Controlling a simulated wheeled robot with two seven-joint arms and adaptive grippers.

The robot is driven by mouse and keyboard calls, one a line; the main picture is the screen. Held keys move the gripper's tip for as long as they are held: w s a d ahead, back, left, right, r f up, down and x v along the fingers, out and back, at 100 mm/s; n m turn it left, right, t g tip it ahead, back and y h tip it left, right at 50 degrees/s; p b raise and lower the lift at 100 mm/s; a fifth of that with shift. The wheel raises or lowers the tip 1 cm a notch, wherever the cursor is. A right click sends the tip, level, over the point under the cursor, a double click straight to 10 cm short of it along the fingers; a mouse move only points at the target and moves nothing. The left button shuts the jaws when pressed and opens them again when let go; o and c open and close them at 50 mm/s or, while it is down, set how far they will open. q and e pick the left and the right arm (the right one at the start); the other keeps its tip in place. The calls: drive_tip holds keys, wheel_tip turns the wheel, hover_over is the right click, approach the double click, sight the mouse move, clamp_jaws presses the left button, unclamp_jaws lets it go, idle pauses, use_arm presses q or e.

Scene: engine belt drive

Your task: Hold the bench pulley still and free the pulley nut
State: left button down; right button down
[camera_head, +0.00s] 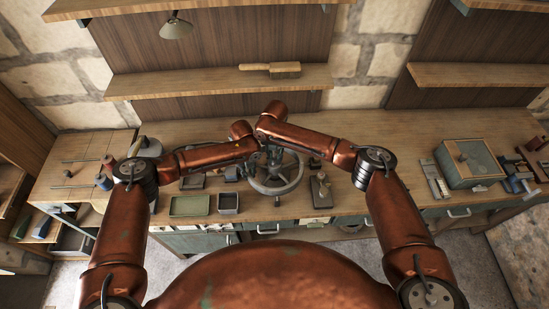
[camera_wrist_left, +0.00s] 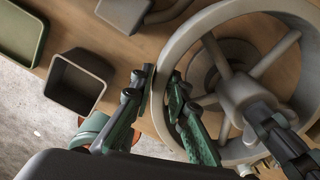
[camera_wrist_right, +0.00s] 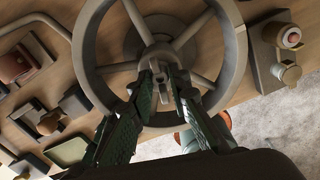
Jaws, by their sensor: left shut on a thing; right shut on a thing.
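The grey spoked bench pulley (camera_head: 277,190) stands at the middle of the bench. My left gripper (camera_wrist_left: 163,78) is shut on its rim (camera_wrist_left: 190,38) in the left wrist view, with one finger outside the rim and one inside. My right gripper (camera_wrist_right: 162,70) is at the pulley's hub in the right wrist view, shut on the pulley nut at the centre. The nut is mostly hidden between the fingers. The hub (camera_wrist_left: 238,92) and the dark fingers of my right gripper (camera_wrist_left: 268,122) also show in the left wrist view.
A green tray (camera_head: 190,206) and a small dark open box (camera_head: 228,211) stand left of the pulley. A block with knobs (camera_head: 321,191) stands close on its right. The bench right of centre is fairly clear.

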use_arm(q)
drive_tip(key=shift+d, duration=0.3)
use_arm(e)
drive_tip(key=shift+a+r+n, duration=0.1)
drive_tip(key=shift+a+n, duration=0.05)
drive_tip(key=shift+n, duration=1.05)
use_arm(q)
drive_tip(key=shift+r, duration=0.1)
use_arm(e)
drive_tip(key=c, duration=1.9)
unclamp_jaws()
drive_tip(key=shift+w, duration=0.1)
drive_tip(key=shift+c, duration=0.2)
drive_tip(key=shift+o, duration=0.6)
wheel_tip(320, 180, up, 12)
wheel_tip(320, 180, up, 12)
hover_over(274, 160)
drive_tip(key=shift+a, duration=0.1)
